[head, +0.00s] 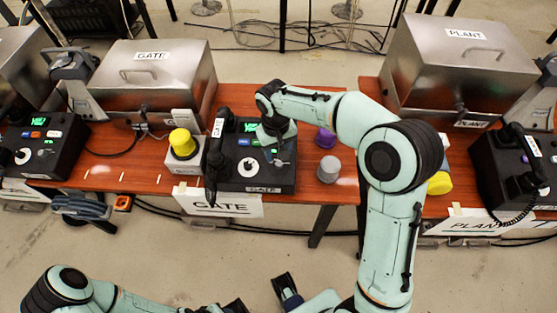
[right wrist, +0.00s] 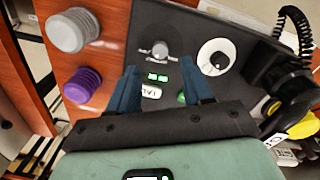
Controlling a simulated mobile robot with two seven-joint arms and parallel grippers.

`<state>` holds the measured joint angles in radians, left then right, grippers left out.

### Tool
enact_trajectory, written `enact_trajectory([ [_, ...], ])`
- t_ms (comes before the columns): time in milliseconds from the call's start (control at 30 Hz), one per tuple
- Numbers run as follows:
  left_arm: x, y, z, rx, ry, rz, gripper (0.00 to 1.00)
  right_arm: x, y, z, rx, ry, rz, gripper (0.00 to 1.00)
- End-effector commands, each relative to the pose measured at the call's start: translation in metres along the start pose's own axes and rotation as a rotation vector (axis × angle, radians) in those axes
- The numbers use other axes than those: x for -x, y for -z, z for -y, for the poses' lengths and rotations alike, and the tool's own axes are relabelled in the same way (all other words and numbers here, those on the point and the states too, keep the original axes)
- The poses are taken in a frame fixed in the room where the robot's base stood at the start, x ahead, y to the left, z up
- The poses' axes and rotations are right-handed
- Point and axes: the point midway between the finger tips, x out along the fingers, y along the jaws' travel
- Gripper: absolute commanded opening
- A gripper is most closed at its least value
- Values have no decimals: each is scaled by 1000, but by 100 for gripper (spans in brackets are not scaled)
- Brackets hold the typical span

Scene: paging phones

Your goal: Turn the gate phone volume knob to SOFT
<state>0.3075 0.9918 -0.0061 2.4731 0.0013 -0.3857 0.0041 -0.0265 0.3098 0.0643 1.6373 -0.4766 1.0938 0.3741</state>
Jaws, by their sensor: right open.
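The gate phone (head: 228,183) is a black sloped box on the wooden table, with a lit green display and a handset on its left side. Its panel, in the right wrist view, carries a small grey knob (right wrist: 160,49) and a white dial with a black centre (right wrist: 217,58). I cannot read their markings, nor tell which is for volume. My right gripper (right wrist: 160,78) is open and empty over the panel, its dark blue fingers pointing towards the grey knob, with no clear contact. My left arm is at the bottom of the head view; its gripper's state is unclear.
A yellow-capped knob box (head: 183,147) stands left of the phone. A grey knob (head: 328,169) and a purple knob (head: 325,138) stand to its right. A metal GATE case (head: 155,80) is behind. The plant phone (head: 515,175) is at far right.

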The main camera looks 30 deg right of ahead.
Motion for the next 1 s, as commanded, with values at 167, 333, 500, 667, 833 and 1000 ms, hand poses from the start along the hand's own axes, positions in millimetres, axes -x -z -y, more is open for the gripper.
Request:
enact_trajectory([
  [167,-4,0,2,0,0,2,43,-35,-1,0,0,0,3,50],
  [333,-6,0,2,0,0,2,43,-52,0,0,0,0,2,50],
  [500,-6,0,2,0,0,2,43,-57,0,0,0,1,0,50],
  [667,-6,0,2,0,0,2,43,-57,0,0,0,1,0,50],
  [833,-6,0,2,0,0,2,43,-57,0,0,0,1,0,11],
  [1000,-6,0,2,0,0,2,43,-57,0,0,1,1,0,0],
])
